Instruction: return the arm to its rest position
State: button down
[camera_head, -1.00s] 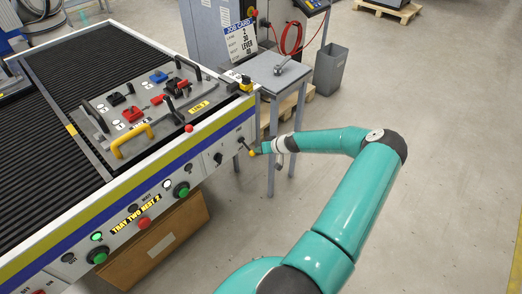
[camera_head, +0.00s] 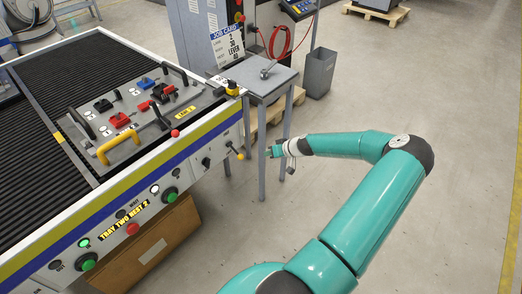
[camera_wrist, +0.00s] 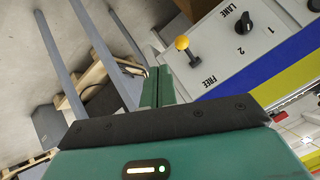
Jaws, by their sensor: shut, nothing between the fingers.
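My gripper (camera_head: 272,152) is at the end of my teal arm, in free air to the right of the conveyor's front panel. In the wrist view its two green fingers (camera_wrist: 156,88) lie together, shut and empty. A lever with a yellow knob (camera_head: 240,156) stands on the panel, left of the gripper and apart from it. The wrist view shows this yellow knob (camera_wrist: 182,43) beside the words LANE and FREE and the number 2.
A small grey table (camera_head: 255,80) with a metal lever on top stands behind the gripper. The fixture tray (camera_head: 88,165) with a yellow handle sits on the conveyor. A grey bin (camera_head: 318,75) stands at the back. The floor on the right is clear.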

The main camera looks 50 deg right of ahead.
jog(key=shift+s, duration=0.5)
